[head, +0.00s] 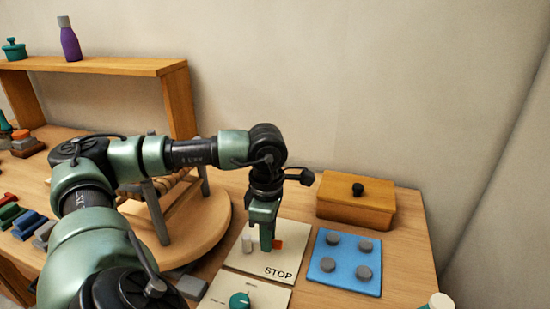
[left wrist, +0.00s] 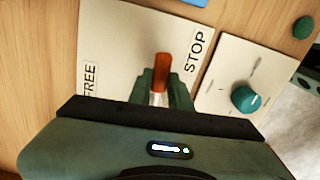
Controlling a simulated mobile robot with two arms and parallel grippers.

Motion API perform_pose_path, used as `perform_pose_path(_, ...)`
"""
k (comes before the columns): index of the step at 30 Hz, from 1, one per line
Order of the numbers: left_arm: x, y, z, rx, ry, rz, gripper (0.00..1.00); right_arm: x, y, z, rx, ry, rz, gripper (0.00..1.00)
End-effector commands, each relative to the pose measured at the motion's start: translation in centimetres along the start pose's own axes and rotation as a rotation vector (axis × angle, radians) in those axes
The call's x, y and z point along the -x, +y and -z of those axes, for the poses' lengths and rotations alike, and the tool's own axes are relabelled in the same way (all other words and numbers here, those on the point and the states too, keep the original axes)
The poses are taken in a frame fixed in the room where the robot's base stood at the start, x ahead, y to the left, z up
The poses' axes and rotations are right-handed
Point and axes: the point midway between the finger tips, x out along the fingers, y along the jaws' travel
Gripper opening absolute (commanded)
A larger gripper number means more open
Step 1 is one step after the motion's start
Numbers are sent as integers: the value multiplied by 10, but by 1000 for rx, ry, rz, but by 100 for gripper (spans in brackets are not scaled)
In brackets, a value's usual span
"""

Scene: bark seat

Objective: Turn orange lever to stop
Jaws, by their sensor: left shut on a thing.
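The orange lever (left wrist: 162,68) stands on a cream panel (left wrist: 120,60) marked FREE and STOP. In the left wrist view the lever sits between the fingers of my left gripper (left wrist: 155,88), which is shut on it. The FREE label is at the left and the STOP label is at the upper right. In the head view my left gripper (head: 267,247) points down at the panel, and a bit of orange (head: 278,243) shows beside its fingers. The gripper hides part of the panel. My right gripper is not in view.
A second cream panel with a teal knob (head: 239,300) lies in front. A blue plate with grey knobs (head: 345,262) is to the right. A wooden box (head: 356,202) with a black knob stands behind. A round wooden board (head: 215,222) lies to the left, and a shelf (head: 95,66) is behind.

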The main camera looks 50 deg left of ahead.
Motion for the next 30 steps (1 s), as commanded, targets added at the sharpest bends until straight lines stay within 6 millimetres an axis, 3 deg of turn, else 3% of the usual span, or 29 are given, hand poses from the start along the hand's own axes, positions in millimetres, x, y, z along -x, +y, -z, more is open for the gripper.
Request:
perform_pose_path(9, -1, -5, -1, -104, -2, 0, 0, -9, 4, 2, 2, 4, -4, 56)
perform_pose_path(24, -1, -7, -1, -122, -1, 1, 0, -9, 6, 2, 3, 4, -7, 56)
perform_pose_path(25, -1, -7, -1, -122, -1, 2, 27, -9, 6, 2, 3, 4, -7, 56)
perform_pose_path(26, -1, -7, -1, -121, -1, 2, 36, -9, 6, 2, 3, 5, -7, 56)
perform_pose_path(27, -1, -7, 0, -121, -1, 1, 41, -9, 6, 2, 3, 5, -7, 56)
perform_pose_path(30, -1, -6, 0, -120, -1, 1, 41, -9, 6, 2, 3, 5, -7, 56)
